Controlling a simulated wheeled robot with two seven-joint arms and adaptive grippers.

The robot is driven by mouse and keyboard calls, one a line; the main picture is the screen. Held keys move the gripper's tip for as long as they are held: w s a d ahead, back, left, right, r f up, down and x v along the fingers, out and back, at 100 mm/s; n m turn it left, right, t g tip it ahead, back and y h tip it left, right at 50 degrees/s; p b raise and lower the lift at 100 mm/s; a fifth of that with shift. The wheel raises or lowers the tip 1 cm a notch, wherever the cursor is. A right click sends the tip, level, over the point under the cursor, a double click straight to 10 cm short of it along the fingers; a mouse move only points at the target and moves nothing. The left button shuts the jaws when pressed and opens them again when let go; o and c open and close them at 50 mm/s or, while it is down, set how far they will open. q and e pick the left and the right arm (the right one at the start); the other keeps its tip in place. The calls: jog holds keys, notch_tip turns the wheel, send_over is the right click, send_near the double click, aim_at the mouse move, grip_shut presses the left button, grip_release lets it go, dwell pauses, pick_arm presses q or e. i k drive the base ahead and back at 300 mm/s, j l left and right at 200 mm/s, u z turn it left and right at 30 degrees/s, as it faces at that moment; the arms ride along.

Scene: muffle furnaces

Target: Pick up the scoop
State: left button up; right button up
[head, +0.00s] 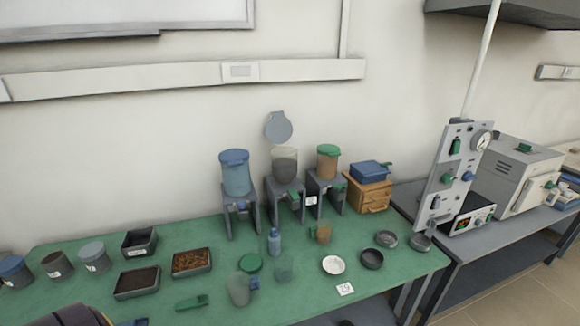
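A green scoop (191,303) lies on the green table top (215,268) near the front edge, left of the middle. Its darker end points right. It lies free, with nothing touching it that I can see. A dark rounded part at the bottom left corner seems to be of my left arm; no fingers show there. Neither of my grippers can be made out in the head view.
Dark trays (137,282) and (191,262) lie behind the scoop. A clear cup (239,289) stands right of it. A furnace (517,175) stands on the right table.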

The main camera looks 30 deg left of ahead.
aim_at(202, 300)
jog(key=u, duration=2.05)
